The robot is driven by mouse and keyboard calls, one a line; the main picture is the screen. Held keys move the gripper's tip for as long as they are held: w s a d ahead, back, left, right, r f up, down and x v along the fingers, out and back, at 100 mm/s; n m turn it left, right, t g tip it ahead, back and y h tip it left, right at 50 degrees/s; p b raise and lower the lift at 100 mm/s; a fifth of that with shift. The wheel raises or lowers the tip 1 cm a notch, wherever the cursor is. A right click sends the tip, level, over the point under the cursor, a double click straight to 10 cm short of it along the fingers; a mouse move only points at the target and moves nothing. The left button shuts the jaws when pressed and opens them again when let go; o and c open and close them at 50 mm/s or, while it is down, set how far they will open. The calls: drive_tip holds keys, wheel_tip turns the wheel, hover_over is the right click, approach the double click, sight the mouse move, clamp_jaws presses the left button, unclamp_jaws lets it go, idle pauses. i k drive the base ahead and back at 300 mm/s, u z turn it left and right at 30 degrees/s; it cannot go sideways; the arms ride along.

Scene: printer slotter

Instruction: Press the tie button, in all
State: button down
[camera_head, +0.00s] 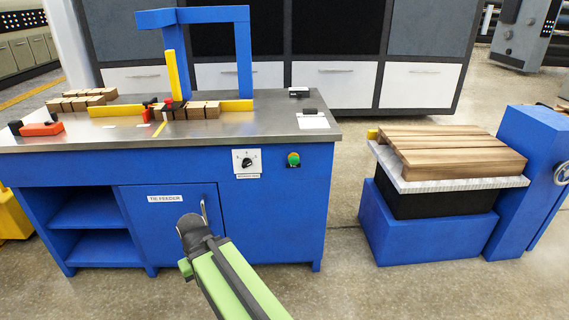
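My gripper's fingers cannot be made out, so open or shut does not show.
A black dial (247,162) on a white plate is left of the button. A metal handle (204,211) is beside my gripper. Wooden blocks (204,109) and a blue frame (245,55) are on the steel top. A pallet (450,150) stands right, with open floor between.

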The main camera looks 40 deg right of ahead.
sight(293, 160)
drive_tip(key=u, duration=4.65)
drive_tip(key=i, duration=0.1)
drive_tip(key=z, duration=3.45)
drive_tip(key=i, duration=0.85)
drive_tip(key=z, duration=1.55)
